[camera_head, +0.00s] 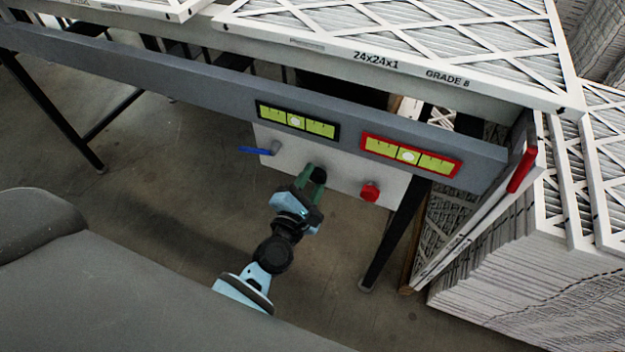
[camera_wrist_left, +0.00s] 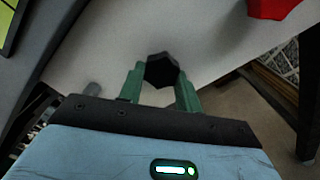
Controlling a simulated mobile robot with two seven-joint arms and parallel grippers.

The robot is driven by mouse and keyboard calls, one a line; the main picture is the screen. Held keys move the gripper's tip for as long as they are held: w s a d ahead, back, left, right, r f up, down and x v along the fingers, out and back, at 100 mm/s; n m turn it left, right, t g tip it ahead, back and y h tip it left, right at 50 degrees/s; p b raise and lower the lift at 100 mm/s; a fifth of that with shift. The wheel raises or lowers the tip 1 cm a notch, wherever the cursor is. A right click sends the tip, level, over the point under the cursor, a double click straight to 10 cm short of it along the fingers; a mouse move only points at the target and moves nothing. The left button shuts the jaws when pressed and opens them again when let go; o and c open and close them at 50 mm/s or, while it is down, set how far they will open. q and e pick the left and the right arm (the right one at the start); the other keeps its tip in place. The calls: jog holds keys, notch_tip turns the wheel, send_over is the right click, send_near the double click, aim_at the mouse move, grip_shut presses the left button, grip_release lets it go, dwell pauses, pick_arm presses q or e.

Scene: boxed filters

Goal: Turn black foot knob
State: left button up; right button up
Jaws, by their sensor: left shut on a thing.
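The black foot knob (camera_wrist_left: 162,70) is a dark, many-sided knob on a pale panel (camera_head: 338,182) below the grey table rail. In the left wrist view it sits between the green fingertips of my left gripper (camera_wrist_left: 160,84), which is shut on it. In the head view my left gripper (camera_head: 314,180) reaches up to the panel, and its fingers hide most of the knob. My right gripper is in neither view.
A red knob (camera_head: 370,191) is on the panel to the right, and a blue-handled lever (camera_head: 258,151) is to the left. Two level gauges, one black-framed (camera_head: 297,120) and one red-framed (camera_head: 410,156), are on the rail (camera_head: 200,88). Boxed filters (camera_head: 420,50) lie above.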

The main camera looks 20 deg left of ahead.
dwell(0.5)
pick_arm(q)
jog(key=o, duration=1)
jog(key=shift+s, duration=0.1)
jog(key=s, duration=0.7)
jog(key=shift+s+b, duration=0.35)
jog(key=shift+a, duration=0.1)
